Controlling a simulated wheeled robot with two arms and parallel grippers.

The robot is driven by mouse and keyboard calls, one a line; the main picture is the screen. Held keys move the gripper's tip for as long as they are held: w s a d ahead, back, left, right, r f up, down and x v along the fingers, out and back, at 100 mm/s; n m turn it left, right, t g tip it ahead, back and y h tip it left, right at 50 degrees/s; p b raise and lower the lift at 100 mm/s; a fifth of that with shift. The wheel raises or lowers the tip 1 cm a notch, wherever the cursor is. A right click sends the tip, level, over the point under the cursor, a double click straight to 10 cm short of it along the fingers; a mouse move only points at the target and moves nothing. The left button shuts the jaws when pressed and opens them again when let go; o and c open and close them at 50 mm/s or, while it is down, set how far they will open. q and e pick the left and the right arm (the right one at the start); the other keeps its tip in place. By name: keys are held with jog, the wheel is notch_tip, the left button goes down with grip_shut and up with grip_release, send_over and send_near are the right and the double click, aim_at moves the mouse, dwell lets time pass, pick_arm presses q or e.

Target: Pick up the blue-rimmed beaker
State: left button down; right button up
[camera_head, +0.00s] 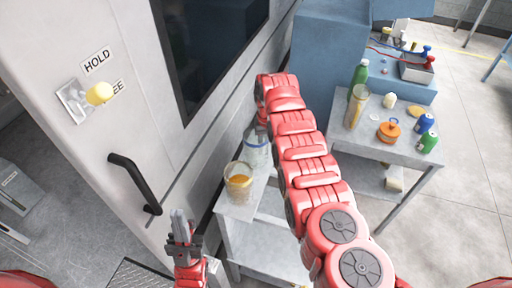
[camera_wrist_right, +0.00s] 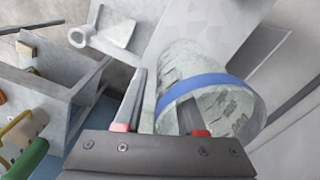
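The blue-rimmed beaker (camera_wrist_right: 205,90) is clear, with a blue band near its mouth, which faces the right wrist camera. In the head view the beaker (camera_head: 257,153) stands on a grey side table by the machine, partly hidden behind my right arm. My right gripper (camera_wrist_right: 160,90) is open at its rim. One finger is outside the wall and the other reaches into the mouth. A gap shows between the outer finger and the glass. In the head view the right fingers are mostly hidden. My left gripper (camera_head: 180,222) looks shut and empty, left of the table.
A beaker with orange contents (camera_head: 239,182) stands close in front of the blue-rimmed one on the side table (camera_head: 236,209). A machine door with a black handle (camera_head: 136,183) is at left. A second table (camera_head: 385,153) at right holds a green bottle (camera_head: 358,77), an orange pot (camera_head: 389,130) and cans.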

jog(key=shift+w+f, duration=0.1)
jog(key=shift+f, duration=0.05)
grip_shut()
dwell(1.3)
